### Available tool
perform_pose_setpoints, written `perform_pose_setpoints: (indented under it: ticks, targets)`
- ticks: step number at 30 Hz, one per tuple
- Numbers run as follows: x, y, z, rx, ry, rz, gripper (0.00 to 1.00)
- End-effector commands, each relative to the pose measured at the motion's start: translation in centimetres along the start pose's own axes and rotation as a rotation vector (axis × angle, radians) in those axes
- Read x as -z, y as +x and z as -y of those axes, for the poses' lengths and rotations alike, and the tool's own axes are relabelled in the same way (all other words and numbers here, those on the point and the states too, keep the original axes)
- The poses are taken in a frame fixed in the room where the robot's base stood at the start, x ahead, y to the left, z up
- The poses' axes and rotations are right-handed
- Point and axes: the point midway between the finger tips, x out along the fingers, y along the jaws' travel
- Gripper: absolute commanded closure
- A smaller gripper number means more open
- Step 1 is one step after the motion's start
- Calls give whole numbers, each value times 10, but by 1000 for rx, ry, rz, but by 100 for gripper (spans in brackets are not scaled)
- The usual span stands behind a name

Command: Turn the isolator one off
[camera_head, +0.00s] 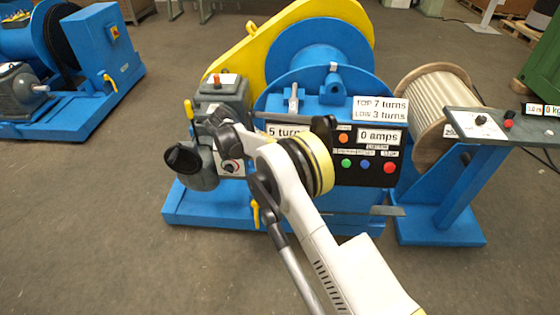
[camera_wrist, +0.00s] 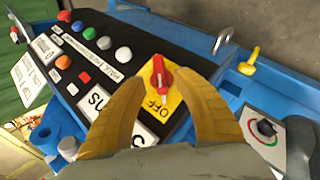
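The isolator is a red rotary handle (camera_wrist: 159,74) on a yellow plate (camera_wrist: 177,103) marked OFF, at the edge of the black control panel in the wrist view. Its handle runs roughly up and down in that picture. My gripper (camera_wrist: 161,84) is open. Its two yellowish fingers stand one on each side of the handle, with a visible gap to it; contact cannot be seen. In the head view my arm reaches across the front of the blue winch, and the isolator and fingertips are hidden behind it or too small to tell.
The black panel (camera_head: 373,178) carries several coloured buttons. A selector knob (camera_wrist: 265,128) and a yellow lever (camera_wrist: 249,61) lie close to my right finger in the wrist view. A rope drum (camera_head: 437,105) stands to the right. Open floor lies in front and left.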

Motion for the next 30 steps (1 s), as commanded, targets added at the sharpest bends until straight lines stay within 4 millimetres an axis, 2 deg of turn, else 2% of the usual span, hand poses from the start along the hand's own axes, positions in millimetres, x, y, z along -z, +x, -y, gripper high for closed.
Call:
perform_pose_setpoints:
  ticks: [1, 6, 12, 27, 30]
  targets:
    - [0, -14, 0, 0, -3, -1, 62]
    - [0, -49, 0, 0, -2, -1, 62]
    - [0, -71, 0, 0, 0, 1, 62]
    - [0, -74, -1, 0, 0, 1, 62]
    - [-2, -77, -9, 9, 4, -1, 62]
